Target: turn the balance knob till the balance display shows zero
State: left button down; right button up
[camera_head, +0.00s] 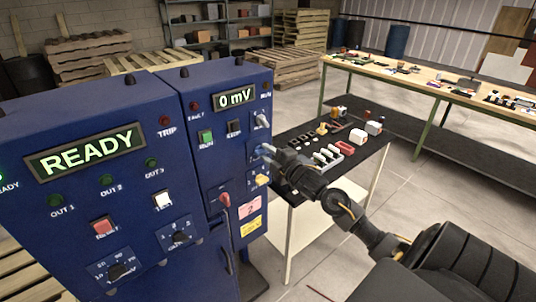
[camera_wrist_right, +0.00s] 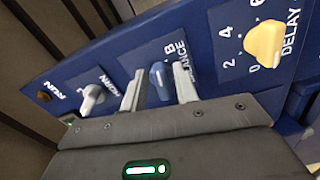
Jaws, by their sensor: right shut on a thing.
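The balance display (camera_head: 234,97) on the narrower blue cabinet reads "0 mV". The balance knob is blue and sits between the fingers of my right gripper in the right wrist view (camera_wrist_right: 160,80), beside its partly covered "BALANCE" label. My right gripper (camera_head: 264,150) reaches the cabinet's right part from the right and is shut on the knob. Its two pale fingers (camera_wrist_right: 160,89) lie on either side of the knob in the wrist view. My left gripper is not in view.
A grey knob (camera_wrist_right: 93,97) and the yellow delay knob (camera_wrist_right: 264,43) flank the balance knob. A red-handled switch (camera_head: 224,200) is lower on the cabinet. The wide cabinet's display (camera_head: 86,152) reads "READY". A black-topped table (camera_head: 352,162) with small parts stands behind my right arm.

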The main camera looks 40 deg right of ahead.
jog(key=o, duration=0.6)
jog(key=shift+s, duration=0.1)
jog(key=s+b, duration=0.3)
jog(key=s, duration=0.7)
jog(key=shift+s+a+b, duration=0.15)
jog(key=shift+s+b, duration=0.15)
jog(key=shift+s, duration=0.05)
